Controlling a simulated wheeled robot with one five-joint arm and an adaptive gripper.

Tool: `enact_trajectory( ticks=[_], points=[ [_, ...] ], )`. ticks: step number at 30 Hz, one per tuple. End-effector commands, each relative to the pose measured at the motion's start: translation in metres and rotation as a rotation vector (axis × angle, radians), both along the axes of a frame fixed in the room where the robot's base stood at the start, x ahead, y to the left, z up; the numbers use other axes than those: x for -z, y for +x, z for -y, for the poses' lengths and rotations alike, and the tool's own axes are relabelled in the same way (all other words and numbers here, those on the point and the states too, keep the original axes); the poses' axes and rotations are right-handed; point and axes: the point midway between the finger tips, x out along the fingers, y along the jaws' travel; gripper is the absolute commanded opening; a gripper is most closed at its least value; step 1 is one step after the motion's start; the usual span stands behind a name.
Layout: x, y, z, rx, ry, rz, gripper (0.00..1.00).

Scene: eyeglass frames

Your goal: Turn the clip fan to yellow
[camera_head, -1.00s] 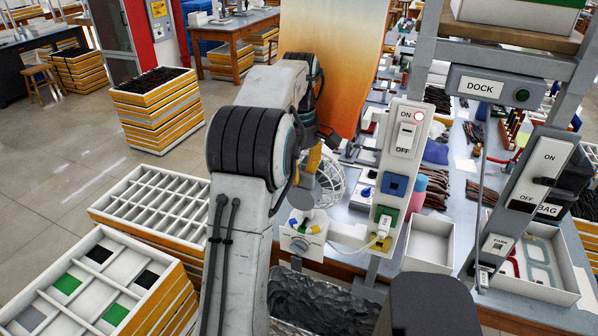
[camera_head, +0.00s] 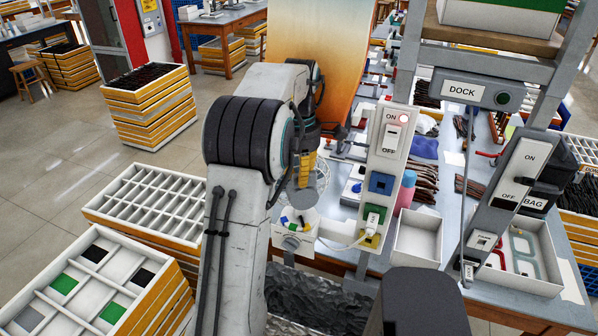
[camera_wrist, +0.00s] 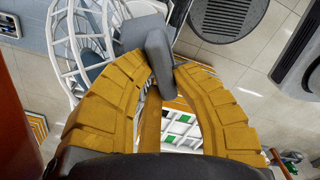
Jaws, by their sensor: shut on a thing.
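The clip fan (camera_head: 318,203) has a white wire cage and sits above a white base (camera_head: 293,241) with coloured patches, including yellow and blue. My gripper (camera_head: 306,180) hangs over the fan and partly hides it. In the wrist view, the yellow fingers of my gripper (camera_wrist: 162,72) are closed around a grey upright grip piece (camera_wrist: 160,52) beside the cage. The fan's cage (camera_wrist: 88,45) fills the upper left there. Which colour the fan points at cannot be told.
A grey panel with an ON/OFF switch (camera_head: 393,135) and coloured sockets stands right of the fan, with a cable near the base. A white bin (camera_head: 418,237) is on the bench. A divided tray (camera_head: 145,205) stands left of my arm.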

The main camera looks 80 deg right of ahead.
Motion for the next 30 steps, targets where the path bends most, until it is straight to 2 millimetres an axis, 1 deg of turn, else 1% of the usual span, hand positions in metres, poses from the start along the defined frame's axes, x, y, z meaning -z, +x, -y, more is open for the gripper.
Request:
enact_trajectory(
  ticks=[9,20,21,24,30],
  points=[
    [0.002,-0.0001,-0.0006,-0.058,0.004,0.0,0.0],
    [0.0024,-0.0001,-0.0007,-0.059,0.006,0.001,0.0],
    [0.0024,-0.0001,-0.0007,-0.059,0.006,0.001,0.27],
    [0.0021,-0.0001,-0.0006,-0.059,0.005,0.0,0.36],
    [0.001,-0.0001,-0.0002,-0.058,0.002,0.0,0.36]
  ],
)
